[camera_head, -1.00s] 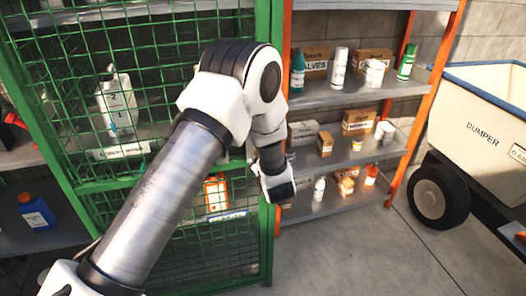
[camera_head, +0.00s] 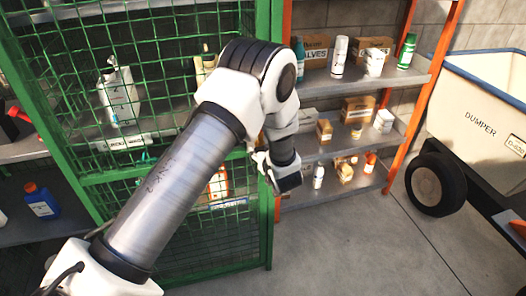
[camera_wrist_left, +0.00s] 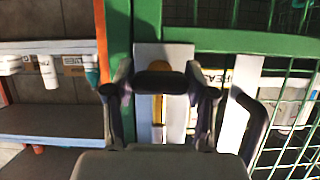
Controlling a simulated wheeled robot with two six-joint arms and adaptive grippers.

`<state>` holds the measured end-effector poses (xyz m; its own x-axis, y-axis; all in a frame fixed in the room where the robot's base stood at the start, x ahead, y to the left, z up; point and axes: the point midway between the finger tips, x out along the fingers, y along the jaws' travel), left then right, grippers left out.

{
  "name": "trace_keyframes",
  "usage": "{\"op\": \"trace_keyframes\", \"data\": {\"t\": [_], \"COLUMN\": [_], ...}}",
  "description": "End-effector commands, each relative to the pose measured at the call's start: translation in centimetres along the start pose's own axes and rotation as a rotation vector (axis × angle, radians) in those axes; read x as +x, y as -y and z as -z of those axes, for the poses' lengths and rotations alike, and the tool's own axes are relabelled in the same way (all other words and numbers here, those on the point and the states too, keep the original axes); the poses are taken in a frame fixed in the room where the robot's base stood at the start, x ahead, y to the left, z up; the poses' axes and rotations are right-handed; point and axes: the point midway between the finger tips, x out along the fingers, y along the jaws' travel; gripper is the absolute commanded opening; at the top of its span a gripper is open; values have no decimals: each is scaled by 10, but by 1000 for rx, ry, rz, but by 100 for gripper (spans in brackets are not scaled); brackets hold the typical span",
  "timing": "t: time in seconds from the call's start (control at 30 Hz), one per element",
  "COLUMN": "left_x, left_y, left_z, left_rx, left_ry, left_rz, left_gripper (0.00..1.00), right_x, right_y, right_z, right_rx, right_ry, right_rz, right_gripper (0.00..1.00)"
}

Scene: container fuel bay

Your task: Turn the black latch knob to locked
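The black latch knob (camera_wrist_left: 160,83) shows in the left wrist view as a short, level black bar in front of a white plate (camera_wrist_left: 177,105) with a brass-coloured strip. It is on the green cage door frame (camera_wrist_left: 225,40). My left gripper (camera_wrist_left: 159,72) is open, with one finger on each side of the knob; I cannot tell whether the fingers touch it. In the head view my left gripper (camera_head: 283,178) is beside the cage's green right post, and the knob is hidden there behind my arm.
A black pull handle (camera_wrist_left: 250,120) stands close to the right finger in the wrist view. Green mesh (camera_head: 130,60) covers the cage. An orange-framed shelf (camera_head: 355,145) with bottles and boxes is to the right, then a dumper (camera_head: 485,115). The floor (camera_head: 370,250) in front is clear.

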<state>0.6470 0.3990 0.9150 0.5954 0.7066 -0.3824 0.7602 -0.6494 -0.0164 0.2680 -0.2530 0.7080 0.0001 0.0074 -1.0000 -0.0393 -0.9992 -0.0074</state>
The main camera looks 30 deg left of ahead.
Motion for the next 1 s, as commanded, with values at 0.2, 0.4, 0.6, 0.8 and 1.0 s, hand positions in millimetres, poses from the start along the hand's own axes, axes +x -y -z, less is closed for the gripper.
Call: {"op": "trace_keyframes", "data": {"t": [0.2, 0.4, 0.6, 0.8, 1.0], "left_x": [0, -2, -35, -87, -117], "left_y": [0, 0, -1, -2, -1], "left_z": [0, 0, 1, 1, 0], "left_rx": [-1, -1, 4, 4, 1], "left_ry": [0, 0, -2, -3, -1], "left_rz": [0, -1, -4, -4, -2], "left_gripper": [79, 79, 79, 79, 79], "right_x": [0, 0, 0, 0, 0], "right_y": [0, 0, 0, 0, 0], "right_z": [0, 0, 0, 0, 0], "right_rx": [0, 0, 0, 0, 0], "right_ry": [0, 0, 0, 0, 0], "right_rz": [0, 0, 0, 0, 0], "right_gripper": [0, 0, 0, 0, 0]}}
